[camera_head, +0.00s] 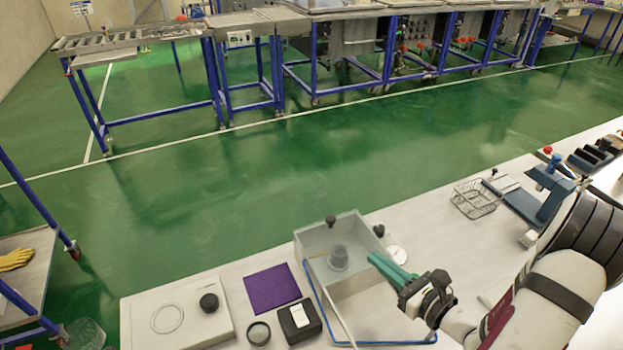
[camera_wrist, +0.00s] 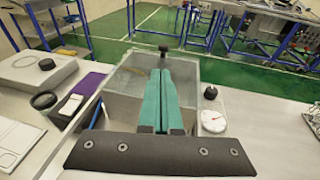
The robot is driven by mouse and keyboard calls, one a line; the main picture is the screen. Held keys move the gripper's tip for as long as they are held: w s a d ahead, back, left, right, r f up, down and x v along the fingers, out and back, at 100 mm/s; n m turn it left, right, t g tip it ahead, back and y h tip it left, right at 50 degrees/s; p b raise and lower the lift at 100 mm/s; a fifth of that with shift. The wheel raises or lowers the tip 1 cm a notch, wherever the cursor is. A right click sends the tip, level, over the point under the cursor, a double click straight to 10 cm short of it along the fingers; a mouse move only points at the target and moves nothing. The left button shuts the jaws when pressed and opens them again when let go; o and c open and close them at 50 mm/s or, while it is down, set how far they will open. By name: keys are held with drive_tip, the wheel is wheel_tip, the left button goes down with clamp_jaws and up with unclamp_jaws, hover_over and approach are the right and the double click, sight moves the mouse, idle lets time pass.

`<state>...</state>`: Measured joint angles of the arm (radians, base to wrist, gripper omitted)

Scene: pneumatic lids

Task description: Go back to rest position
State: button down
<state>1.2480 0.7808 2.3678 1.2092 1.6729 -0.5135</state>
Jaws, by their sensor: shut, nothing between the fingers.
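My gripper (camera_head: 376,258) has green fingers and is shut and empty. In the head view it is beside the right part of a clear box (camera_head: 318,240), its fingers pointing left and overlapping the box's right side in the picture. In the wrist view the closed fingers (camera_wrist: 160,76) appear in front of the box (camera_wrist: 118,82). I cannot tell whether they touch it. A dark cylindrical thing (camera_head: 339,258) shows through the clear box. A black knob (camera_head: 331,221) is at the box's top far edge.
A purple sheet (camera_head: 271,287), a black-and-white block (camera_head: 299,319) and a black round piece (camera_head: 258,333) lie left of the box. A grey case (camera_head: 190,325) stands farther left. A white dial (camera_head: 397,254) and wire basket (camera_head: 474,199) are to the right.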

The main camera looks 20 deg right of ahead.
drive_tip(key=s+a+r+n+g+y, duration=0.1)
drive_tip(key=a+r+n+g+y, duration=0.25)
drive_tip(key=a, duration=0.35)
drive_tip(key=a+r+n+g+y, duration=0.2)
drive_tip(key=a+n, duration=0.3)
drive_tip(key=a, duration=0.2)
drive_tip(key=s+a+r+n+g+y, duration=0.1)
drive_tip(key=a+r+n+g+y, duration=0.15)
drive_tip(key=a+n, duration=0.3)
drive_tip(key=s+a+n+g+h, duration=0.3)
drive_tip(key=s+a+n+g, duration=0.55)
drive_tip(key=s, duration=0.25)
drive_tip(key=s+d+n+h, duration=0.1)
drive_tip(key=n+h, duration=0.1)
drive_tip(key=s+d+n+h, duration=0.1)
drive_tip(key=n+h, duration=0.1)
drive_tip(key=s+d+n+h, duration=0.2)
drive_tip(key=shift+s+r+t, duration=0.1)
drive_tip(key=shift+r+t, duration=0.15)
drive_tip(key=shift+r, duration=0.05)
